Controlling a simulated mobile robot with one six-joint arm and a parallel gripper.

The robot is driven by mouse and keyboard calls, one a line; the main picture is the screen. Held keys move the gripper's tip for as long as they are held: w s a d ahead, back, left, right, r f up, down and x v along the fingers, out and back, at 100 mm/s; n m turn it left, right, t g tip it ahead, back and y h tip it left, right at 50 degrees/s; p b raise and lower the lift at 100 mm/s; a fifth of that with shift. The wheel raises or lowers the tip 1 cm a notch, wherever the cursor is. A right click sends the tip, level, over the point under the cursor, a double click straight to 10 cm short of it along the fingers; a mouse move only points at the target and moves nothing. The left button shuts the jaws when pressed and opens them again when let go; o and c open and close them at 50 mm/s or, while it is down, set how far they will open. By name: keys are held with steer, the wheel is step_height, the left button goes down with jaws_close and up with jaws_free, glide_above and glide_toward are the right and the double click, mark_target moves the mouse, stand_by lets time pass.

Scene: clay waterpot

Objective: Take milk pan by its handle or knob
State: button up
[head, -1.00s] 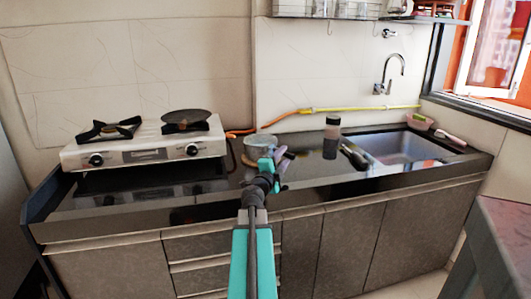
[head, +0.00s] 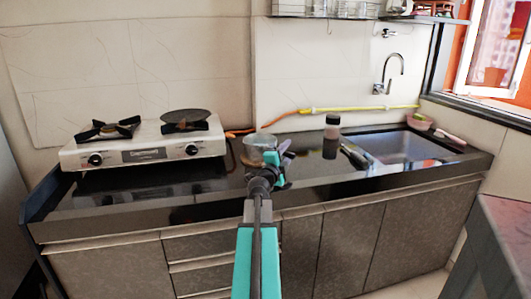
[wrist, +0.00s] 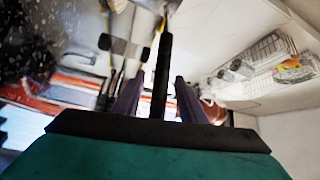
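The milk pan (head: 257,142) is a small grey pan on the dark counter, right of the stove. My arm reaches over the counter and covers part of it in the head view. My gripper (head: 287,158) is close to its right side. In the wrist view the two purple-grey fingers of my gripper (wrist: 158,95) stand apart. A dark straight bar, which looks like the pan's handle (wrist: 162,70), runs between them with a gap on both sides. The pan's bowl is not clear in the wrist view.
A white two-burner stove (head: 145,143) with a dark flat pan (head: 185,116) stands at left. A dark jar (head: 332,127) stands behind right, with the sink (head: 403,148) beyond. A yellow-orange hose (head: 350,109) runs along the wall.

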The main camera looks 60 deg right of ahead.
steer(key=shift+d+r, duration=0.1)
steer(key=shift+d, duration=1.05)
steer(key=shift+c, duration=0.3)
jaws_close()
stand_by(0.7)
